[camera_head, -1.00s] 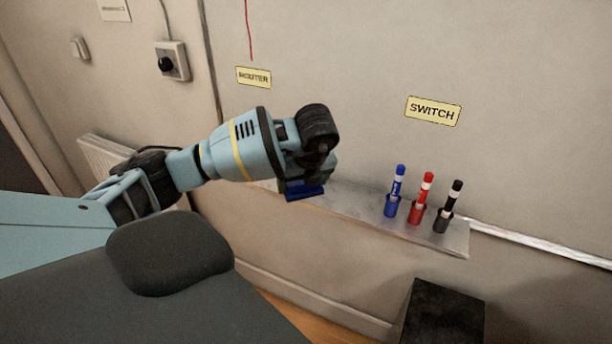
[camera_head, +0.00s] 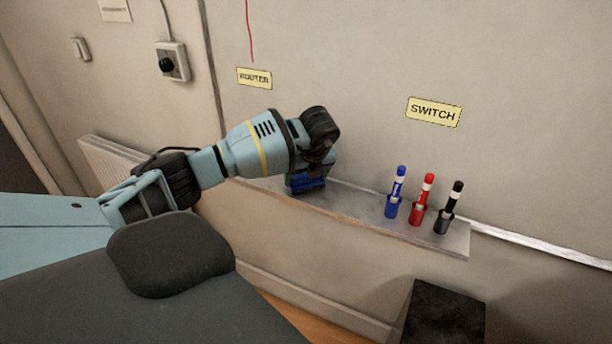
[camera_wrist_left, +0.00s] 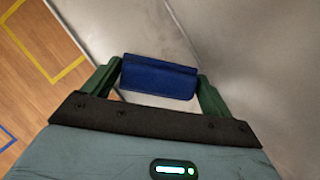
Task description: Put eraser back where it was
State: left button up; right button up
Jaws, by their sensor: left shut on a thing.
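The eraser (camera_wrist_left: 158,77) is a blue block between the two green fingers of my left gripper (camera_wrist_left: 160,88) in the left wrist view. The fingers press on its two ends. In the head view the blue eraser (camera_head: 308,183) shows just under the left gripper (camera_head: 308,172), at the left part of the light grey wall shelf (camera_head: 352,206). The wrist hides part of it there, and I cannot tell whether the eraser touches the shelf. My right gripper does not show.
ROUTER (camera_head: 254,78) and SWITCH (camera_head: 434,111) labels are on the wall. A dark box (camera_head: 443,315) stands below. The shelf is clear between eraser and markers.

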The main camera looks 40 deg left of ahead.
pick_arm(q)
jog(key=shift+f, duration=0.2)
jog(key=shift+f, duration=0.2)
jog(key=o, duration=0.7)
jog(key=shift+r, duration=0.1)
jog(key=v, duration=1.2)
jog(key=shift+r, duration=0.1)
